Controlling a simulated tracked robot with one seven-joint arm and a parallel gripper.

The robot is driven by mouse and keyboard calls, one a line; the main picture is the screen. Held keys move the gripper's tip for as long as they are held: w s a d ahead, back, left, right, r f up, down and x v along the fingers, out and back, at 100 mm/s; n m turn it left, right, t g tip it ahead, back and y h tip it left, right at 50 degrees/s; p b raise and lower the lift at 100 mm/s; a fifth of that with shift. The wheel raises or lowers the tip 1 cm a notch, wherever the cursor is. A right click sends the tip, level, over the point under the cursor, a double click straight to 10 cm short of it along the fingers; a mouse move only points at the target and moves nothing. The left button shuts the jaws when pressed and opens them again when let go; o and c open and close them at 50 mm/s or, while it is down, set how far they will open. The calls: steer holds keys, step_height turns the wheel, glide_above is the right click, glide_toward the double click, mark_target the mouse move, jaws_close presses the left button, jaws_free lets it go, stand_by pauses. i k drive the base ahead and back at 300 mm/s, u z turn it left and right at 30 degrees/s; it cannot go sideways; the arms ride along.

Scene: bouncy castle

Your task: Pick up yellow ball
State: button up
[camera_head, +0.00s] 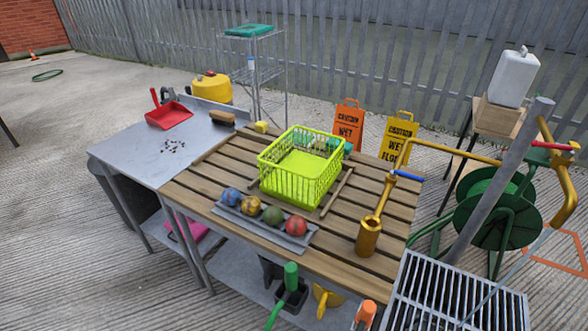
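The yellow ball (250,205), orange-yellow in tone, sits in a grey tray (262,229) near the front edge of a slatted wooden table (205,184). It is second from the left in a row. A blue ball (231,196) is on its left; a green ball (273,215) and a red ball (295,225) are on its right. The balls stand close together, and the tray hides their lowest parts. My gripper is not in view.
A lime-green basket (288,191) stands right behind the balls. A brass standpipe (368,236) rises to the right, its pipe reaching over the table. A metal grate (470,290) lies front right. A grey table (140,150) at left holds a red dustpan (168,116).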

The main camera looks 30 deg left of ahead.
mark_target(251, 205)
steer(key=k, duration=0.5)
steer(key=z, duration=1.4)
steer(key=k, duration=1.15)
steer(key=u, duration=1.6)
steer(key=i, duration=0.95)
